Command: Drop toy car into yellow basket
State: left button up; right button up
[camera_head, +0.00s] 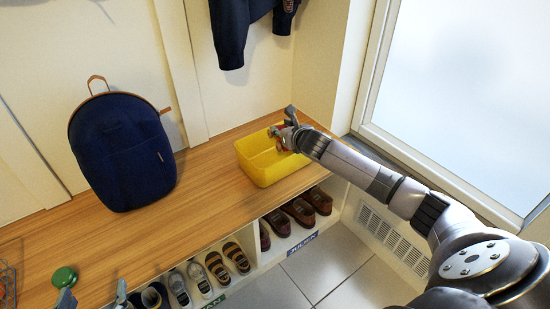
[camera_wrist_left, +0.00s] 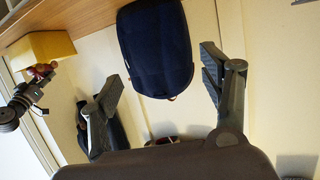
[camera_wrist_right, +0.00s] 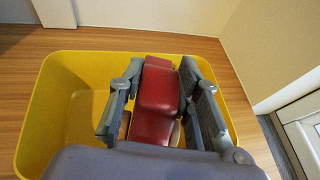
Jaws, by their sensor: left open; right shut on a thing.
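The red toy car (camera_wrist_right: 158,100) is held between the two fingers of my right gripper (camera_wrist_right: 160,72), which is shut on it. The yellow basket (camera_head: 275,173) stands on the wooden bench, and its rim surrounds the car in the right wrist view (camera_wrist_right: 38,105). In the head view my right gripper (camera_head: 287,130) is at the basket's back right part, over its opening. How far the car is above the basket floor is hard to tell. My left gripper (camera_head: 92,294) is open and empty at the bench's front left; its spread fingers show in the left wrist view (camera_wrist_left: 160,80).
A dark blue backpack (camera_head: 123,150) stands on the bench (camera_head: 215,170) against the wall. A green round item (camera_head: 64,277) lies near the left end. Several shoes (camera_head: 205,276) fill the cubbies below. A dark jacket (camera_head: 233,30) hangs above. Bench between backpack and basket is clear.

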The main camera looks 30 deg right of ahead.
jog(key=shift+f+b, duration=0.65)
jog(key=shift+b, duration=0.05)
pick_arm(q)
notch_tip(320, 180, up, 8)
jog(key=w+d+t+h, duration=0.1)
jog(key=t, duration=0.3)
jog(key=shift+w+d+f+t+h, duration=0.2)
jog(key=shift+d+t+h, duration=0.05)
jog(key=shift+t+h, duration=0.05)
pick_arm(e)
jog(key=o, duration=1.3)
jog(key=shift+s, duration=0.1)
jog(key=v, duration=1.2)
jog(key=shift+f, duration=0.1)
